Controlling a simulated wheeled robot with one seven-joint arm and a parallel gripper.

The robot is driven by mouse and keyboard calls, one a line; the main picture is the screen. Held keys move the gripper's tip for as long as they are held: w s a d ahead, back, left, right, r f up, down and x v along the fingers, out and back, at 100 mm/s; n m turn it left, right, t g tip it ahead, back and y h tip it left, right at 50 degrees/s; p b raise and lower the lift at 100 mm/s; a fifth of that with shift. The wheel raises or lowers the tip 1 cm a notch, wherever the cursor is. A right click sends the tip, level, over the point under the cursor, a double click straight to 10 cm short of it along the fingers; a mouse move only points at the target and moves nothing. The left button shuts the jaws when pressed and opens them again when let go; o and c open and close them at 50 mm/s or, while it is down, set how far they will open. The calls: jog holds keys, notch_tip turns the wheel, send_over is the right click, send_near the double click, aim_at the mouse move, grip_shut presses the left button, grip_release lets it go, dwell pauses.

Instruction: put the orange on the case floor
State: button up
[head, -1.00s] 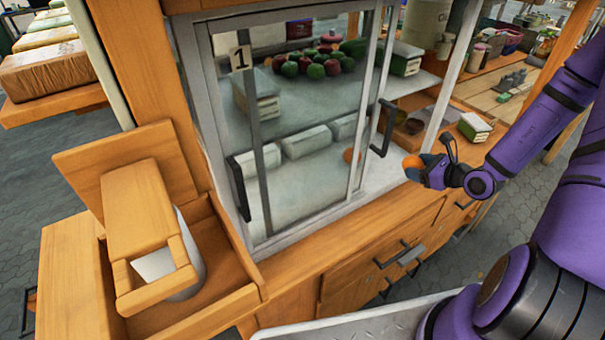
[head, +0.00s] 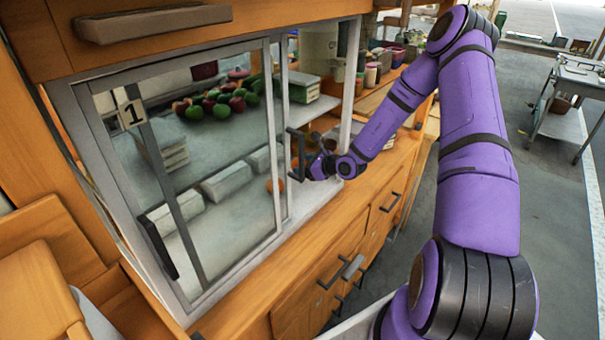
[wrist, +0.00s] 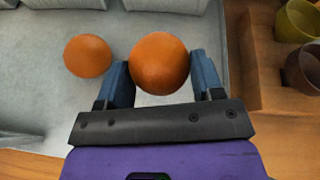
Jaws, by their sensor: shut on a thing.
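My gripper (wrist: 162,82) is shut on an orange (wrist: 160,63), which sits between its blue fingertips in the wrist view. The pale case floor (wrist: 45,105) lies below it; whether the held orange touches it I cannot tell. A second orange (wrist: 87,56) rests on the case floor to the left of the held one.
White boxes (head: 227,182) line the case behind the oranges. A wooden compartment with bowls (wrist: 300,20) lies to the right. Bare floor shows around the second orange.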

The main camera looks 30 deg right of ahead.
jog(key=shift+w+a, duration=0.1)
jog(key=shift+w, duration=0.25)
jog(key=shift+w+f, duration=0.15)
jog(key=shift+f, duration=1.6)
jog(key=shift+f, duration=0.1)
jog(key=o, duration=1)
jog(key=shift+c, duration=0.2)
jog(key=shift+s+r, duration=0.2)
jog(key=shift+s, duration=0.05)
jog(key=v, duration=1.1)
jog(key=shift+s, duration=0.2)
jog(key=shift+r, duration=0.15)
